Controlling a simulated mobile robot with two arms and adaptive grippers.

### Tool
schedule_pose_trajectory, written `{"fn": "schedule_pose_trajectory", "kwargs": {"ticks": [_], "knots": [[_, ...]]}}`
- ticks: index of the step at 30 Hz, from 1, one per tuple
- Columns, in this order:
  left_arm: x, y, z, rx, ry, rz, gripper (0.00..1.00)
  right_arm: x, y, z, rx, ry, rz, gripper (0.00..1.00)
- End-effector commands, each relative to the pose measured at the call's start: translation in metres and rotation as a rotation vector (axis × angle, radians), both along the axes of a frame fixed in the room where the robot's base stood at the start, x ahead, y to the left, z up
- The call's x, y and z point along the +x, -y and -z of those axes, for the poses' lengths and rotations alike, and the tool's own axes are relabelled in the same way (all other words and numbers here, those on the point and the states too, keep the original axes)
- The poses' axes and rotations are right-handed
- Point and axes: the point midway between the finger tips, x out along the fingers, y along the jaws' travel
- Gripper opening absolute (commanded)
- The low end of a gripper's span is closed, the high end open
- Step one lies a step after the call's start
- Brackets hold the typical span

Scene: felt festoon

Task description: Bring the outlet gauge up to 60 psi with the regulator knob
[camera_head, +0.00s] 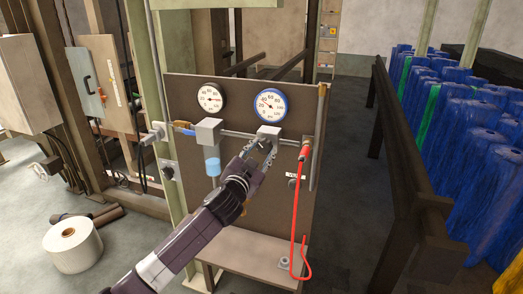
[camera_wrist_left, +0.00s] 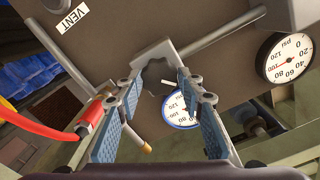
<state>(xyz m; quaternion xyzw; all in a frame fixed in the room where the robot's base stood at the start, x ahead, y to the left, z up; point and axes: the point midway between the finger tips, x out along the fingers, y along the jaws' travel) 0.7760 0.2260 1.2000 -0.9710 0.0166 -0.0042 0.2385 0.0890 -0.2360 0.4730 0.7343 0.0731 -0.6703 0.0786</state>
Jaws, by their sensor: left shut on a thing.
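The regulator block (camera_head: 268,131) is a grey body on the brown panel. My left gripper (camera_head: 264,150) reaches up to its underside; its fingers (camera_wrist_left: 163,82) are closed around the dark regulator knob (camera_wrist_left: 157,73), which is mostly hidden in the head view. A blue-rimmed gauge (camera_head: 270,104) is above the regulator, and a black-rimmed gauge (camera_head: 209,99) is to its left. Neither is labelled as outlet in these views. The blue-rimmed gauge (camera_wrist_left: 182,111) is partly hidden by a finger in the wrist view. Its needle is too small to read surely. My right gripper is not in view.
A filter with a blue bowl (camera_head: 212,166) hangs left of my gripper. A red hose (camera_head: 295,215) drops from a red fitting (camera_head: 305,151) at the right. A VENT label (camera_wrist_left: 69,16) marks the panel. A shelf (camera_head: 250,248) juts out below.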

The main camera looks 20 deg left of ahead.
Motion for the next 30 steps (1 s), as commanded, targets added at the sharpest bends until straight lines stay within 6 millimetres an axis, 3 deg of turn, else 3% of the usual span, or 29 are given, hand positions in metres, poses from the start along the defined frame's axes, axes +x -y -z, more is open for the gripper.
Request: {"fn": "schedule_pose_trajectory", "kwargs": {"ticks": [18,30], "knots": [[0.000,0.000,0.000,0.513,0.016,0.000,0.11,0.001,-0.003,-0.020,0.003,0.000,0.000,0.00],[0.000,0.000,0.000,0.680,0.023,0.000,0.11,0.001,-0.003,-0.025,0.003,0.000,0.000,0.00]]}}
